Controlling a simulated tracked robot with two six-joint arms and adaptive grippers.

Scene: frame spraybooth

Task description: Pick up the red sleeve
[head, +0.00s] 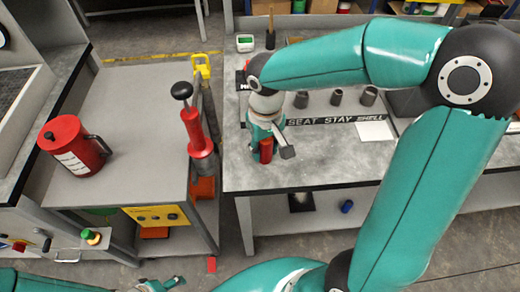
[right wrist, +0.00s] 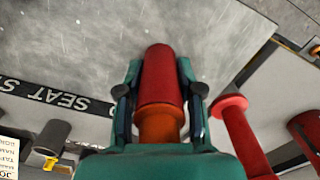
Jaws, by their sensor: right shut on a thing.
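The red sleeve (head: 266,150) is upright at the front part of the grey bench, between the fingers of my right gripper (head: 268,140). In the right wrist view the red sleeve (right wrist: 160,72) has an orange-brown lower part, and the fingers of my right gripper (right wrist: 160,92) close on it from both sides. I cannot tell whether the sleeve touches the bench or is just above it. My left gripper (head: 162,284) shows only in part at the bottom edge of the head view, away from the sleeve; its opening is unclear.
Grey sleeves (head: 337,97) stand in a row behind a strip (head: 330,121) lettered SEAT STAY SHELL. A white card (head: 374,131) lies to the right. On the left cart stand a red canister (head: 73,146) and a red pump (head: 198,135). The bench's front left is clear.

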